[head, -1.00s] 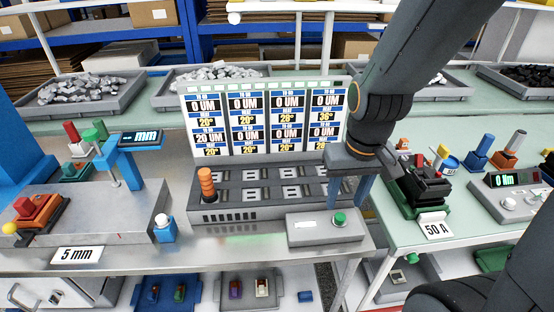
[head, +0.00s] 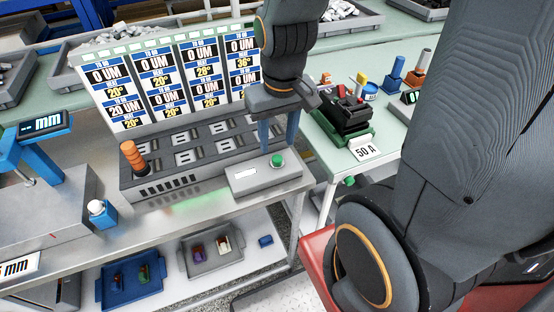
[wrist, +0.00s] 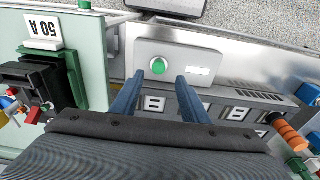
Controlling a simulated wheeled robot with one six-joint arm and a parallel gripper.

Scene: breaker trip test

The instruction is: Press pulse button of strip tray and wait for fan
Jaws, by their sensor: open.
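The green pulse button (head: 277,160) sits on a light grey box (head: 255,180) at the front right corner of the strip tray (head: 160,180). In the wrist view the button (wrist: 158,66) is round and raised, with a white label beside it. My gripper (head: 279,148) points down just behind the box, its two blue fingers apart and empty. In the wrist view the fingertips (wrist: 158,80) lie on either side of the button's line, close to the box edge; contact cannot be told. The display panel (head: 165,75) shows UM and degree values. No turning fan can be made out.
An orange stacked cylinder (head: 132,158) stands at the tray's left end. A black device with a 50 A card (head: 366,152) is on the green table to the right. Blue and grey bins (head: 212,262) sit on the shelf below.

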